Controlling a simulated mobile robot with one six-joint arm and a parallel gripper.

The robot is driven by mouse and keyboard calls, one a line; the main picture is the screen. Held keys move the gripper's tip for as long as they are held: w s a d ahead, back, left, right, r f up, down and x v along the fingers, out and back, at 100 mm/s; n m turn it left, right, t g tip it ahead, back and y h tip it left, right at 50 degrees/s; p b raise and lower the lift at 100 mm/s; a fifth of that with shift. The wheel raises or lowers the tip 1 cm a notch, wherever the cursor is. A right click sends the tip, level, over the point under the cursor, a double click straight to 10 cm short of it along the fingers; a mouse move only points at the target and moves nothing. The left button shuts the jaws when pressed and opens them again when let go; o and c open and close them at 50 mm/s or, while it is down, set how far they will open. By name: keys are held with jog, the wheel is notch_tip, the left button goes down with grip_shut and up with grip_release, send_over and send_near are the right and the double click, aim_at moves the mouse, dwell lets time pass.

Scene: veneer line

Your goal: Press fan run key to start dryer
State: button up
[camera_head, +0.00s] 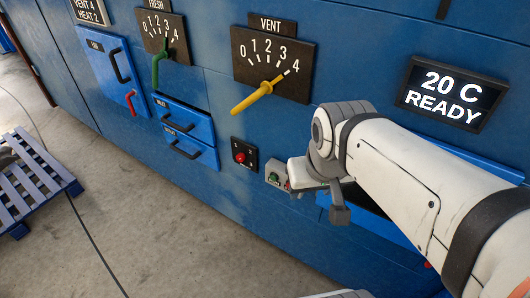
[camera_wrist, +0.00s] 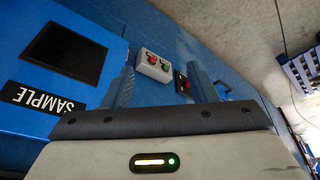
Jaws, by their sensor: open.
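A small grey button box (camera_head: 277,176) is on the blue dryer panel, low and just left of my gripper (camera_head: 297,188) in the head view. A green button (camera_head: 273,178) shows on its face. In the wrist view the box (camera_wrist: 154,67) carries a red and a green button and appears between my two spread fingers (camera_wrist: 160,78). My gripper is open and empty, with no visible contact with the box. Part of the box is hidden by my wrist in the head view. No lettering on the buttons is legible.
A black plate with a red knob (camera_head: 243,154) is left of the box. Above are the VENT dial (camera_head: 272,63) with a yellow lever and a "20 C READY" display (camera_head: 442,94). Blue drawers (camera_head: 185,133) have protruding handles. A blue pallet (camera_head: 35,182) and cable lie on the floor.

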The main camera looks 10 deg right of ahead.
grip_shut()
dwell(0.3)
dwell(1.2)
